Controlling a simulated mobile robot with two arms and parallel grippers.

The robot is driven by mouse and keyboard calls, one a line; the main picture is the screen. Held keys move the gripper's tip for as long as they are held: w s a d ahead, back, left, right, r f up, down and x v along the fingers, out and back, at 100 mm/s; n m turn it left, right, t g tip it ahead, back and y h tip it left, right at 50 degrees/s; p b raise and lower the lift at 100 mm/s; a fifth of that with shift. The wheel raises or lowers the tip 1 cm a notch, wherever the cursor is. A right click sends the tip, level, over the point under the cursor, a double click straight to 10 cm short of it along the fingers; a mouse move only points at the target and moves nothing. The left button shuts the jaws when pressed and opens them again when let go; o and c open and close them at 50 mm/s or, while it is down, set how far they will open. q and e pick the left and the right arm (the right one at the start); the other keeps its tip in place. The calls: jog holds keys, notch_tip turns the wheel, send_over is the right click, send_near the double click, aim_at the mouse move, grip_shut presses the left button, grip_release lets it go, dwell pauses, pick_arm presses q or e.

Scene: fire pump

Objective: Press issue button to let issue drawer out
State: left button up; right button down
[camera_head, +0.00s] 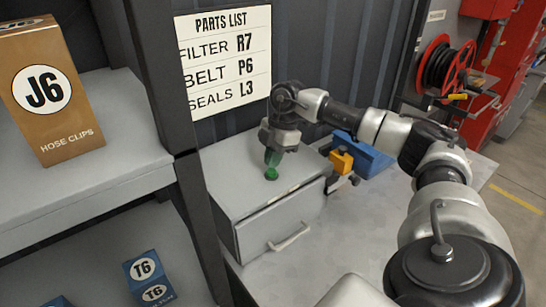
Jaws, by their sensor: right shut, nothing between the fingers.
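The green issue button (271,173) sits on top of a grey drawer cabinet on the bench. The issue drawer (281,226) forms the cabinet's front and has a light bar handle (289,237). A dark gap shows along its top edge; I cannot tell how far out it stands. My right gripper (272,157) is shut and empty, pointing down just above the button. I cannot tell whether its tips touch the button. My left gripper is out of view.
A shelf (90,190) at the left holds a brown J6 hose clips box (45,90) and blue T6 boxes (147,277). A parts list sign (225,60) hangs behind. A blue vise (365,155) stands right of the cabinet. The bench front (340,240) is clear.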

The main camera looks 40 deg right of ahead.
jog(key=shift+f, duration=0.45)
jog(key=shift+f, duration=0.15)
